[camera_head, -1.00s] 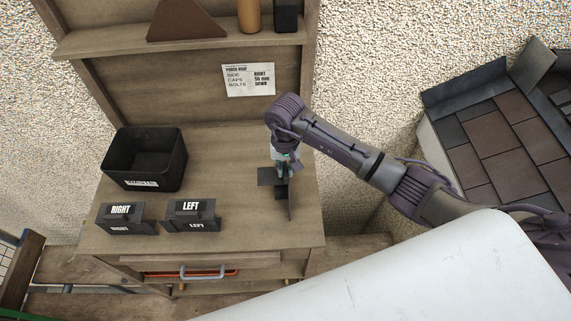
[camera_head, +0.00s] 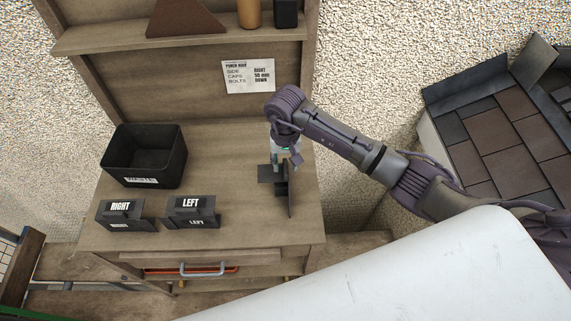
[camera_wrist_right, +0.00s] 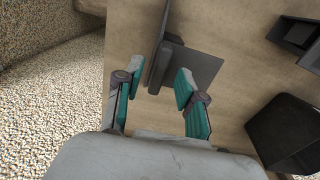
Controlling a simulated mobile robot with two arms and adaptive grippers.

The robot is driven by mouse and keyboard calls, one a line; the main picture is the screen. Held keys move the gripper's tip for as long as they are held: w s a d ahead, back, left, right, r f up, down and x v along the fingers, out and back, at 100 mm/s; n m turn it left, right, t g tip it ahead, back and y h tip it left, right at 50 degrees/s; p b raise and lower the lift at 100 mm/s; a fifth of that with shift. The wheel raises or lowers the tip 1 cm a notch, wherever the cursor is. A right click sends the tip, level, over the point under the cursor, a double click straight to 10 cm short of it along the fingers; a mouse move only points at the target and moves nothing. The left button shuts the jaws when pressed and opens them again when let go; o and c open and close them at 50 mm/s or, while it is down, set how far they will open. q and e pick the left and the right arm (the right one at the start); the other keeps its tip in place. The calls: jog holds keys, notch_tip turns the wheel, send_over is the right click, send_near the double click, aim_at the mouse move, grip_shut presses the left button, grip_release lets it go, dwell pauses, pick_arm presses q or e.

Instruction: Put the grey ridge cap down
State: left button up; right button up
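The grey ridge cap (camera_head: 281,184) is a dark piece with a flat plate and an upright plate, on the right part of the wooden bench (camera_head: 240,220). It also shows in the right wrist view (camera_wrist_right: 202,66), ahead of the fingertips. My right gripper (camera_head: 287,158) is just above the cap, pointing down. In the wrist view my right gripper (camera_wrist_right: 160,78) has its two teal fingers spread apart, with no object held between them. The fingers look clear of the cap, though the gap is small. My left gripper is not in view.
A black waste bin (camera_head: 145,181) stands at the back left of the bench. Two dark holders marked RIGHT (camera_head: 121,222) and LEFT (camera_head: 193,222) stand at the front left. A paper note (camera_head: 248,76) is on the back panel. A tiled roof (camera_head: 490,135) is at the right.

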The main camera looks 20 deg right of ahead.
notch_tip(320, 180, up, 11)
jog(key=b, duration=0.3)
jog(key=shift+b, duration=0.35)
